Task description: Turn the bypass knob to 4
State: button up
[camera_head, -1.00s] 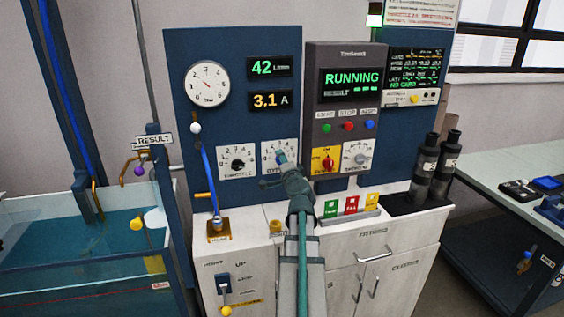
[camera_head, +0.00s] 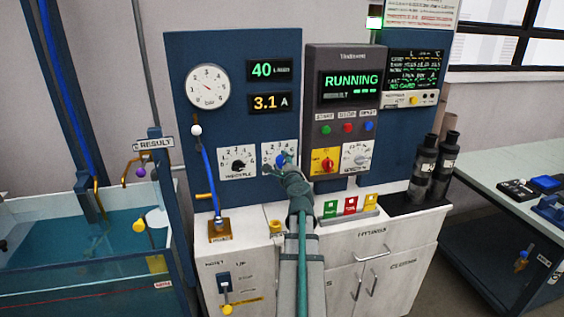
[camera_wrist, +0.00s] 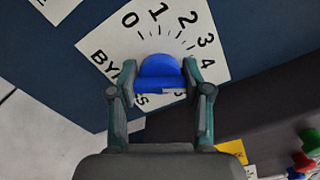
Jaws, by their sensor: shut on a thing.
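The blue bypass knob (camera_wrist: 160,72) sits on a white dial plate (camera_wrist: 112,52) marked 0, 1, 2, 3 and 4 in the wrist view. The word on the plate is partly covered, with "BY" readable. My gripper (camera_wrist: 161,82) is shut on the knob, one finger at each end of its raised bar. The bar lies about level in the wrist view; I cannot tell which number it points to. In the head view the knob (camera_head: 281,160) is partly hidden behind my gripper (camera_head: 284,168).
A second dial with a black knob (camera_head: 238,166) is just left. The panel displays read 40 and 3.1. A blue lever (camera_head: 209,175) stands farther left.

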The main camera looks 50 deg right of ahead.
dwell(0.3)
jog(key=o, duration=1.2)
jog(key=shift+v, duration=3.75)
